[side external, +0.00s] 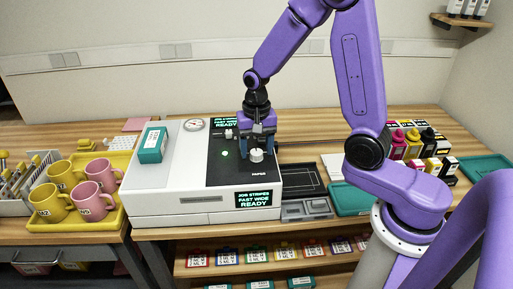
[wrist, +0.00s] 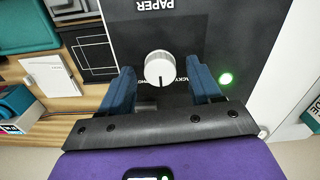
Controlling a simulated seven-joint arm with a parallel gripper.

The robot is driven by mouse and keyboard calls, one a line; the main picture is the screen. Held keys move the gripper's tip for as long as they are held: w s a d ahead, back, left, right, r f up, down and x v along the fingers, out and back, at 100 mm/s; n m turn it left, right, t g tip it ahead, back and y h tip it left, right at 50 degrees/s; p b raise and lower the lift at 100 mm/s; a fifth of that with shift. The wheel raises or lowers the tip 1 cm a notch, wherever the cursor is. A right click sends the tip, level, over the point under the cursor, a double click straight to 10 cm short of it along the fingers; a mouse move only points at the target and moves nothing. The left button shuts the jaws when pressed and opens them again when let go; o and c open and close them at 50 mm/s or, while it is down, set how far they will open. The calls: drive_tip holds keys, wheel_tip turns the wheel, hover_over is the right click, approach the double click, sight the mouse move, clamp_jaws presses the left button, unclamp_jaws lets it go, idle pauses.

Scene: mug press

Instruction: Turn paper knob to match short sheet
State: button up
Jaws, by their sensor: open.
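The paper knob (side external: 256,155) is a white round dial on the black top panel of the white press (side external: 200,203), above the word PAPER. In the wrist view the knob (wrist: 159,68) lies between the two blue fingers of my gripper (wrist: 160,88), with a gap on both sides. Its dark pointer line points toward the gripper's palm. My gripper (side external: 258,143) is open above the panel. Lettering beside the knob is partly hidden by the fingers. No sheet marked short can be made out.
A green light (wrist: 225,79) glows on the panel. A screen (side external: 254,199) on the press front reads JOB STRIPES FAST WIDE READY. A teal box (side external: 153,145) sits on the press top. A yellow tray (side external: 121,217) with pink and yellow mugs stands at left; cartons stand at right.

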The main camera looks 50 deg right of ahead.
drive_tip(key=shift+f, duration=0.2)
drive_tip(key=c, duration=1)
drive_tip(key=shift+c, duration=0.2)
drive_tip(key=shift+n, duration=0.3)
drive_tip(key=n, duration=0.4)
drive_tip(key=shift+n, duration=0.3)
drive_tip(key=n, duration=0.4)
drive_tip(key=shift+n, duration=0.3)
